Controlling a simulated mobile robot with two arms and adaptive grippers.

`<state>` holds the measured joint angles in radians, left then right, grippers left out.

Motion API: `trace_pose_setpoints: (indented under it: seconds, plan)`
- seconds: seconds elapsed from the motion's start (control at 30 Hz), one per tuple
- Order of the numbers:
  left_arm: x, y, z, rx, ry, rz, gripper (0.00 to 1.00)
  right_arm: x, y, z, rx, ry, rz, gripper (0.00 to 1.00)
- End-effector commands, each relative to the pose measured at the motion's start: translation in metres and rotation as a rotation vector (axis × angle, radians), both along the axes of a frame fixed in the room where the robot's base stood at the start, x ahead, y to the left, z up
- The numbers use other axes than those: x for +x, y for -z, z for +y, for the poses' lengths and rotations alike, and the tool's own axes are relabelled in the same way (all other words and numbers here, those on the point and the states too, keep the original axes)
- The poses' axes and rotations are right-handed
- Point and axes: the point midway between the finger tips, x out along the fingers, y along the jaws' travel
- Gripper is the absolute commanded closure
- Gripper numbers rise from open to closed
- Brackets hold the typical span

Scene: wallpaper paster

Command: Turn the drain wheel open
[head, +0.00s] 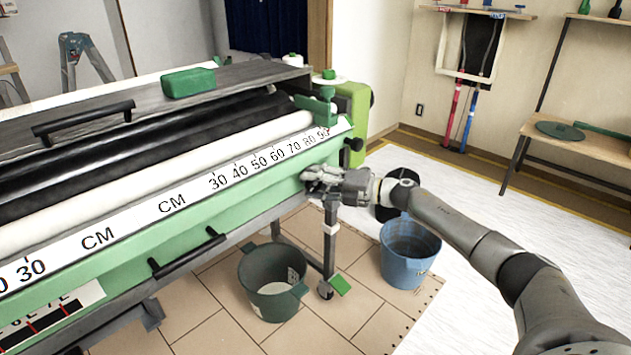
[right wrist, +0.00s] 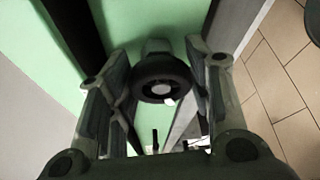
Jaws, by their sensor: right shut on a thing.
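The drain wheel (right wrist: 160,80) is a small round black knob with a pale centre on the green machine body, seen in the right wrist view. My right gripper (head: 312,179) is at the right end of the machine's green front and hides the wheel in the head view. In the right wrist view its two fingers (right wrist: 162,62) stand on either side of the wheel and are shut on it. How far the wheel is turned cannot be told. My left gripper is in neither view.
The pasting machine (head: 130,240) fills the left. Below my right gripper are a machine leg (head: 330,245), a green bucket (head: 262,300) and a blue bucket (head: 408,262). A wooden bench (head: 590,148) stands at the right wall.

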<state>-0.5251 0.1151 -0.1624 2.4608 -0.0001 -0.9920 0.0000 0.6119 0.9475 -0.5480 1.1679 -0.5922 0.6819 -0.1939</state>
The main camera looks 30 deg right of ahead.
Motion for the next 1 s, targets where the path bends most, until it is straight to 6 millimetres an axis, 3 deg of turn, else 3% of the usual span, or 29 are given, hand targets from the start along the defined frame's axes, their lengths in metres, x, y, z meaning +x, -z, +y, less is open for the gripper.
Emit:
trace_pose_setpoints:
  seconds: [0.3, 0.33, 0.5, 0.83, 1.0]
  plan:
    - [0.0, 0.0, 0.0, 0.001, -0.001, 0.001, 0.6, 0.0, 0.002, 0.001, -0.001, -0.002, 0.002, 0.77]
    - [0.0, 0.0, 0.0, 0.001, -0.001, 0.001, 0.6, 0.0, 0.002, 0.001, -0.001, -0.002, 0.003, 0.5]
    - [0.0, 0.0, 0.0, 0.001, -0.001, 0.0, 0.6, 0.0, 0.001, 0.001, 0.0, -0.002, 0.002, 0.31]
    - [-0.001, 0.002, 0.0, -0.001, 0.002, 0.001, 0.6, 0.0, 0.001, 0.0, 0.01, 0.0, 0.003, 0.31]
    - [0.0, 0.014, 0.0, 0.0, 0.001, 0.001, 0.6, 0.0, 0.005, 0.0, 0.125, 0.0, 0.033, 0.31]
